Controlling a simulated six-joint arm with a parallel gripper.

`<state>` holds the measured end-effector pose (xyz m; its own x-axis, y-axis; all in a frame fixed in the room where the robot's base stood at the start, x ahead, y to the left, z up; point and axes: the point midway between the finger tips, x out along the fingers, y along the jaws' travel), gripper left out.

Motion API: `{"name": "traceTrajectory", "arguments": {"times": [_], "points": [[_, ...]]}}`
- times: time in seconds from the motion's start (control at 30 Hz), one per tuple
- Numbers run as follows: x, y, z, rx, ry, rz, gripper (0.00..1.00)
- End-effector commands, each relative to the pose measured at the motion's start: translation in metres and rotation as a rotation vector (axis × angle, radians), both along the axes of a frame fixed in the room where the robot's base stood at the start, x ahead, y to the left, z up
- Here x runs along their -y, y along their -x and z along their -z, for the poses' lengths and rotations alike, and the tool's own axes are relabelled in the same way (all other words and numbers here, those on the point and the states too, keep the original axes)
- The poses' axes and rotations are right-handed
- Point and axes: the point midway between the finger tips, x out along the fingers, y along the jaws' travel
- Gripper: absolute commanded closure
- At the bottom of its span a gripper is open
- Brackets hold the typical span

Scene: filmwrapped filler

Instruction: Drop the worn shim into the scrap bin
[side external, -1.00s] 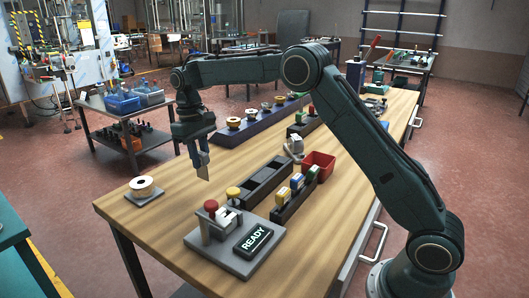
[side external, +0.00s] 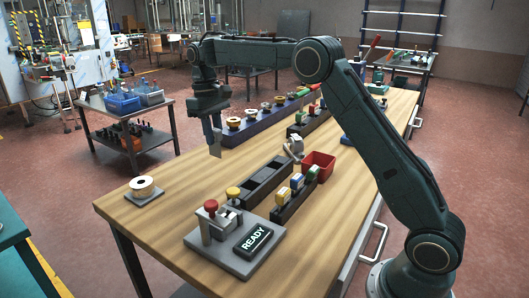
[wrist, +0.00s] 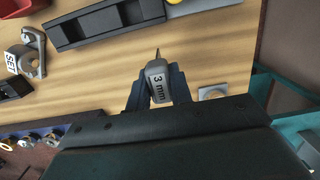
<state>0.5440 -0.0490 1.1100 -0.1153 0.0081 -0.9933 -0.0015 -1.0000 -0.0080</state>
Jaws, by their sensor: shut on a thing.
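My gripper (side external: 211,128) is above the left part of the wooden bench, pointing down and shut on a shim. The shim (side external: 216,149) shows as a thin grey plate hanging below the fingers, clear of the bench top. In the wrist view, my gripper (wrist: 157,92) holds the shim (wrist: 155,76) by its grey end marked "3 mm", with its thin edge pointing away; I cannot tell any wear. A red open bin (side external: 319,164), likely the scrap bin, stands right of my gripper. Its edge also shows in the wrist view (wrist: 20,8).
A grey fixture with a READY display (side external: 253,240) is in front. A white spool (side external: 143,187) sits left. A row of rolls (side external: 258,115) stands behind.

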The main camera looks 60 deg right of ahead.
Motion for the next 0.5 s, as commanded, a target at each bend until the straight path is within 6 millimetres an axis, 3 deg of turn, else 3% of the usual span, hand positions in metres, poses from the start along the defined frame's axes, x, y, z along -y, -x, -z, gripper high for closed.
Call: {"name": "traceTrajectory", "arguments": {"times": [0.27, 0.5], "points": [[0.084, 0.026, -0.001, 0.010, -0.007, 0.011, 1.00], [0.159, 0.065, -0.001, 0.015, -0.006, 0.013, 1.00]]}}
